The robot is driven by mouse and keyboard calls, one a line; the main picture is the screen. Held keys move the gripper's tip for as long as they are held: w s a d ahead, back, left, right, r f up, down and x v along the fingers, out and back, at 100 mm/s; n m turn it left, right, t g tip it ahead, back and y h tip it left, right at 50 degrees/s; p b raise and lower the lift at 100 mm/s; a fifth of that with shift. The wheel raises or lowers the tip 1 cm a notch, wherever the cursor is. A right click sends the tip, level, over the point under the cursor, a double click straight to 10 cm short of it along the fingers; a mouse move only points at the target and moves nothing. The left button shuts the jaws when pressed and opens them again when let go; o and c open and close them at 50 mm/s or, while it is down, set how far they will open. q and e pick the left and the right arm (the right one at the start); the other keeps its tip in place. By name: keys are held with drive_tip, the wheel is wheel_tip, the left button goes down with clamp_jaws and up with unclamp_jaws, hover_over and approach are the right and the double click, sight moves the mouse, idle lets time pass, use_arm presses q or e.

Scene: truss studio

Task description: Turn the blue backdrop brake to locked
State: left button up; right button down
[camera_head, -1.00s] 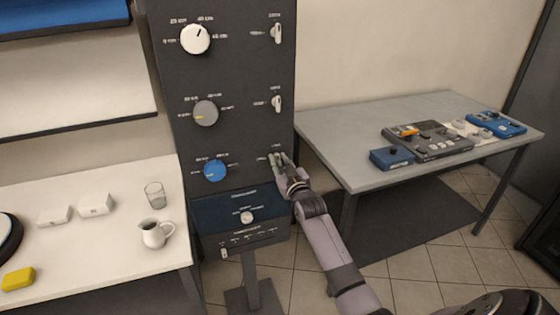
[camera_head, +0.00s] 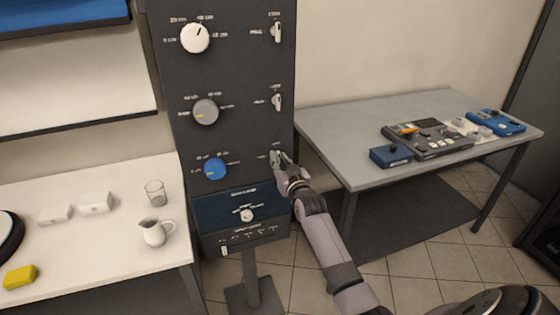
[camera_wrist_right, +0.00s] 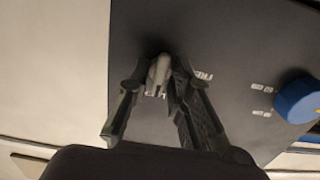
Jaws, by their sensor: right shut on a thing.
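The blue backdrop knob (camera_head: 215,169) is the lowest of three round knobs on the dark panel; its edge also shows in the right wrist view (camera_wrist_right: 298,100). The brake lever of that row, small and pale grey (camera_wrist_right: 158,72), sits right of the knob. My right gripper (camera_head: 280,158) is at this lever, shut on it, with one finger on each side. In the right wrist view the lever's narrow end lies near a label partly hidden by a finger; a FREE label shows beside the other finger. My left gripper is not in view.
Two more brake levers (camera_head: 276,32) (camera_head: 277,101) are above on the panel (camera_head: 240,75). A control box (camera_head: 240,212) juts out below. A grey table (camera_head: 340,135) with consoles stands right; a white table (camera_head: 110,245) with a jug (camera_head: 153,232) and glass stands left.

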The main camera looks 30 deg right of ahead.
drive_tip(key=c, duration=1.7)
unclamp_jaws()
drive_tip(key=v, duration=1.2)
drive_tip(key=shift+f, duration=0.1)
